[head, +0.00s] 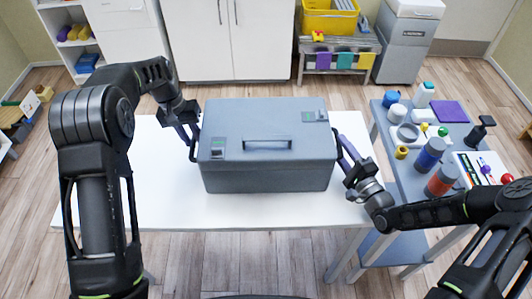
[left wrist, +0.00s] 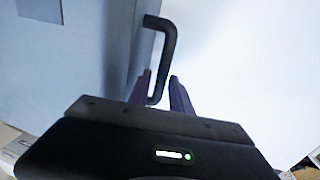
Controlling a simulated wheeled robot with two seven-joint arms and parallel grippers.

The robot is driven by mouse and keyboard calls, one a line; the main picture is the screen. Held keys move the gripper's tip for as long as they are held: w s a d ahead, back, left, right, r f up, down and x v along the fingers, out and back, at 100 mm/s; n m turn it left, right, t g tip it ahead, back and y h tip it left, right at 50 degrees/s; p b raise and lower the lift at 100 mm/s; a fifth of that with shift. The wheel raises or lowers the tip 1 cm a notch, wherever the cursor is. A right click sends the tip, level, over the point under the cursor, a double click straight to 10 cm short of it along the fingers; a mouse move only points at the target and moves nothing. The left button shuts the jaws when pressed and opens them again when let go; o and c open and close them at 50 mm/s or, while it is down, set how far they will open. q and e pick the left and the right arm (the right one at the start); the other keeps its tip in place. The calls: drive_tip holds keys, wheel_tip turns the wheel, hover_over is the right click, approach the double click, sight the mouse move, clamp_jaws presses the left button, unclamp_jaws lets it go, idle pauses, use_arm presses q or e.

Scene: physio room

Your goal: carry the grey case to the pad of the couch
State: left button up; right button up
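The grey case (head: 266,150) is a box with a lid, a top grip and two latches. It rests level on the white table (head: 150,205). A black bar handle sticks out at each end. My left gripper (head: 190,135) is at the left handle (head: 195,145). In the left wrist view its purple fingers (left wrist: 163,85) stand on either side of the black handle (left wrist: 168,45), with a gap visible beside it. My right gripper (head: 343,148) is at the right handle (head: 338,145); its finger closure is not clear. I see no couch or pad in these views.
A blue-grey trolley (head: 388,150) with bottles, cups and small items stands close on the right. White cabinets (head: 235,40), a low bench (head: 340,50) with a yellow bin (head: 328,20) and a grey unit (head: 405,45) stand at the back. Wood floor is clear between table and cabinets.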

use_arm(q)
drive_tip(key=shift+d+f, duration=0.1)
drive_tip(key=shift+f, duration=0.55)
use_arm(e)
drive_tip(key=shift+w+a, duration=0.3)
drive_tip(key=shift+w, duration=0.3)
use_arm(q)
drive_tip(key=shift+c, duration=0.6)
use_arm(e)
drive_tip(key=shift+c, duration=0.6)
use_arm(q)
clamp_jaws()
use_arm(e)
drive_tip(key=c, duration=0.5)
clamp_jaws()
